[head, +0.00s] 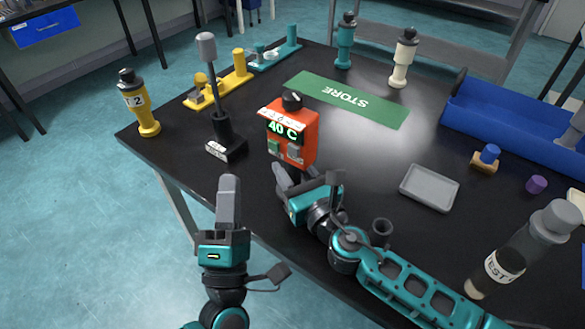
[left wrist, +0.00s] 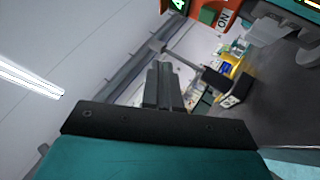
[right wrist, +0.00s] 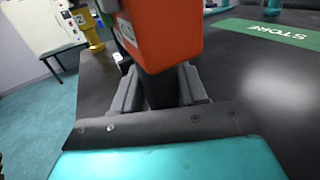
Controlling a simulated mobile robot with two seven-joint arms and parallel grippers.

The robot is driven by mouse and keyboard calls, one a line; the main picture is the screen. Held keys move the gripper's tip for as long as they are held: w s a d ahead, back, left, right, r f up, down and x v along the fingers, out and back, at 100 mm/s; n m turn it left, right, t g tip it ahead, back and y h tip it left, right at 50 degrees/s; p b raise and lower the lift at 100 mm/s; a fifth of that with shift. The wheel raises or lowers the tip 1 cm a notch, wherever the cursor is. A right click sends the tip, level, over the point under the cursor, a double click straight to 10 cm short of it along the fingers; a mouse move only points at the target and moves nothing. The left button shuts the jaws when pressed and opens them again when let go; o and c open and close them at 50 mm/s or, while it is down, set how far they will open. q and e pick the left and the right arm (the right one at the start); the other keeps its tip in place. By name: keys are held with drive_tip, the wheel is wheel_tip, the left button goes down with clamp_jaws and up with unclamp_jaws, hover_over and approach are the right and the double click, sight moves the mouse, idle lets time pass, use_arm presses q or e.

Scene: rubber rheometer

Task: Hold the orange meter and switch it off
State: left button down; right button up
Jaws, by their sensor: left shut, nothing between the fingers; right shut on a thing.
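The orange meter (head: 309,143) is upright near the table's front edge, with a lit green "40 C" display, a dark knob on top, and a green and a grey button low on its face. My right gripper (head: 296,178) is shut on the meter's dark stem below the orange body; the right wrist view shows the orange body (right wrist: 165,40) above the fingers (right wrist: 160,92). My left gripper (head: 229,190) is shut and empty, below and left of the meter, apart from it. The left wrist view shows part of the meter with a green "ON" button (left wrist: 225,18) at the top.
A black stand with a grey-tipped rod (head: 222,130) stands just left of the meter. A yellow bottle (head: 143,112) is at the left corner. A green STORE mat (head: 385,112) lies behind. A grey tray (head: 430,188) and a labelled clear tube (head: 515,255) are to the right.

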sight(271, 144)
use_arm(q)
drive_tip(key=w+d, duration=0.4)
drive_tip(key=w, duration=0.1)
drive_tip(key=shift+w+d, duration=0.15)
drive_tip(key=shift+w, duration=0.2)
idle(1.8)
drive_tip(key=shift+w+d, duration=0.25)
drive_tip(key=shift+w, duration=0.1)
drive_tip(key=shift+w+d, duration=0.45)
drive_tip(key=shift+d, duration=0.15)
idle(1.0)
drive_tip(key=shift+s+f, duration=0.1)
drive_tip(key=shift+s+a+f+m+h, duration=0.2)
drive_tip(key=shift+s+a, duration=0.1)
drive_tip(key=shift+s, duration=0.15)
drive_tip(key=shift+s+a+f+m+h, duration=0.1)
drive_tip(key=shift+s+a+h, duration=0.15)
drive_tip(key=shift+s, duration=0.15)
drive_tip(key=shift+y, duration=0.25)
